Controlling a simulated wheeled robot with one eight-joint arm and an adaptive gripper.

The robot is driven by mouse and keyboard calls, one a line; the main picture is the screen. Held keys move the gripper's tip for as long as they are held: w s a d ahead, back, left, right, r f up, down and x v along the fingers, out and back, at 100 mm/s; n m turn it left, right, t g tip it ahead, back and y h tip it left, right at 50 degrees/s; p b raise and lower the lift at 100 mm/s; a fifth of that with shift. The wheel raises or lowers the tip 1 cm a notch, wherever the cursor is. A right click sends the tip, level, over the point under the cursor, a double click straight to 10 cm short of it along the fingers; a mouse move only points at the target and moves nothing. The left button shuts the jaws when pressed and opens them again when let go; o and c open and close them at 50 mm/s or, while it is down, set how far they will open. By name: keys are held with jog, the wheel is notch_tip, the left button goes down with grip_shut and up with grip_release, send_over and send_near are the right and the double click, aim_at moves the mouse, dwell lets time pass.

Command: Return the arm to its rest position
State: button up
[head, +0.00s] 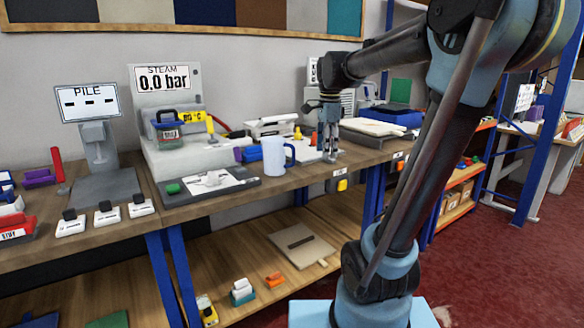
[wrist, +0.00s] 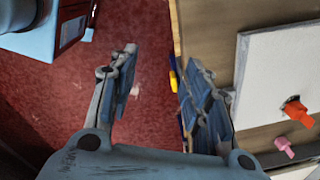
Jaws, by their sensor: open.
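My gripper (head: 329,140) is at the end of my arm, above the right part of the workbench near its front edge, pointing down. In the wrist view my gripper (wrist: 160,100) has its two fingers apart with nothing between them. Red floor and the bench edge show past the fingers. A white mug with a blue handle (head: 274,156) stands on the bench to the left of the gripper, apart from it. My arm reaches from the right side of the head view across to the bench.
A steam gauge box (head: 165,85) reading 0.0 bar and a pile display (head: 87,103) stand at the back left. A grey tray with a white sheet (head: 210,184) lies left of the mug. A lower shelf (head: 250,285) holds a few small items. Red floor (head: 480,265) is open at right.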

jog(key=s+d+f+n, duration=0.3)
jog(key=s+f+n, duration=0.5)
jog(key=s+f, duration=0.2)
jog(key=s+d+f+n+t, duration=0.1)
jog(key=s+d+f+n, duration=0.3)
jog(key=s+f+n, duration=0.4)
jog(key=s+f, duration=0.3)
jog(key=shift+s+d+f, duration=0.15)
jog(key=shift+s+d, duration=0.05)
jog(key=shift+d, duration=0.05)
jog(key=shift+w+f, duration=0.2)
jog(key=shift+w, duration=0.25)
